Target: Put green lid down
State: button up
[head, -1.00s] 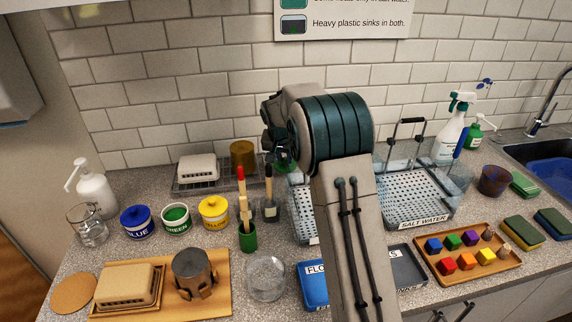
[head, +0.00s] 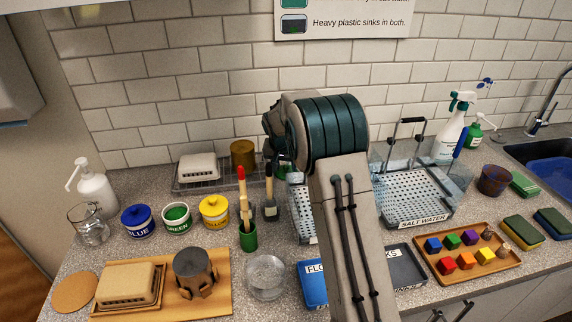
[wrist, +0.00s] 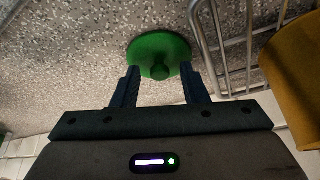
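The green lid (wrist: 158,50), round with a knob, shows in the wrist view and appears to lie knob up on the speckled counter. My gripper (wrist: 160,70) is open: its two dark fingers stand apart near the lid's sides, with clear gaps to the knob between them. In the head view my arm hides most of the gripper, and only a bit of green (head: 282,171) shows beside it. The green pot (head: 176,218) stands without a lid between the blue pot (head: 137,221) and the yellow pot (head: 214,213), which have lids on.
A wire rack (wrist: 207,45) and an amber jar (wrist: 296,70) are close to the lid in the wrist view. In the head view, a brush (head: 270,205), a green cup of tools (head: 248,237) and the salt water tank (head: 425,218) stand around my arm.

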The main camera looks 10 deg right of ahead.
jog(key=b+v, duration=0.1)
jog(key=v, duration=1.1)
jog(key=shift+s+r, duration=0.1)
